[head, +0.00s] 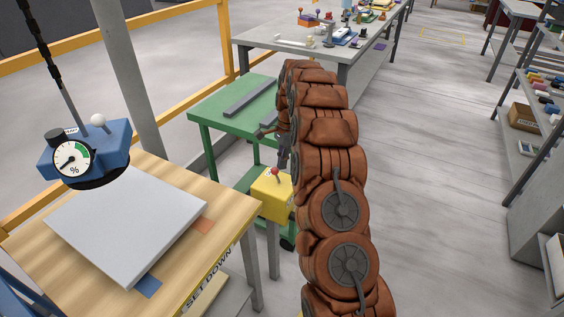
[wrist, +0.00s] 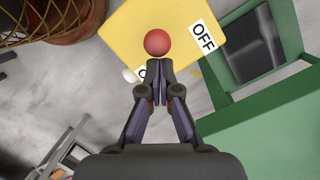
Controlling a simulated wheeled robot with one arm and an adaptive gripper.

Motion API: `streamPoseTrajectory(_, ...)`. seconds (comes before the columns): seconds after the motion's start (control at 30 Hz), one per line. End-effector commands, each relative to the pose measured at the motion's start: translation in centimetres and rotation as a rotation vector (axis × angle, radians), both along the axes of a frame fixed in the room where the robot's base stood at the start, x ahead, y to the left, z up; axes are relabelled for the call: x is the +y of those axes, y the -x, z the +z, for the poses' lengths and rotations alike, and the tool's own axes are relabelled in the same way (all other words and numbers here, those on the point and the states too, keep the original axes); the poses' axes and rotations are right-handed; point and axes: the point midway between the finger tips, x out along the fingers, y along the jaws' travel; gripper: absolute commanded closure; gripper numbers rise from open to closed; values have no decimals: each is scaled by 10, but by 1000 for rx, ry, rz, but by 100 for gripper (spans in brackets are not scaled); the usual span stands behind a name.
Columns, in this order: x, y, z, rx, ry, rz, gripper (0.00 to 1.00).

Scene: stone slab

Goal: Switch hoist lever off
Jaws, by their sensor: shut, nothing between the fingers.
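The hoist lever has a red ball knob (head: 275,172) and stands on a yellow control box (head: 272,200). In the wrist view the knob (wrist: 157,42) shows just beyond my fingertips, over the yellow box (wrist: 130,22). An "OFF" label (wrist: 203,38) is on the box's right side, and a second label is mostly hidden behind my fingers. My gripper (wrist: 159,98) is shut and empty, its fingers pointing toward the knob. Whether they touch the lever is not clear. In the head view my gripper (head: 283,160) is close above the box, partly hidden by my arm.
A grey slab (head: 125,222) lies on a wooden table marked "SET DOWN" (head: 208,280). A blue lifter with a % gauge (head: 85,150) sits over the slab's back corner, hanging from a chain. A green cart (head: 215,117) stands behind the box. The floor at right is open.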

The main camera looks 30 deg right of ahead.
Motion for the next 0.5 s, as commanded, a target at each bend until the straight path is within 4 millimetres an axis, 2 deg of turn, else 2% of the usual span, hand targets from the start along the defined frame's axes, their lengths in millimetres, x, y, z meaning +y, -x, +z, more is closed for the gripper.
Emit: streamPoseTrajectory(0.5, 0, 0, 16, -1, 0, 1, 100)
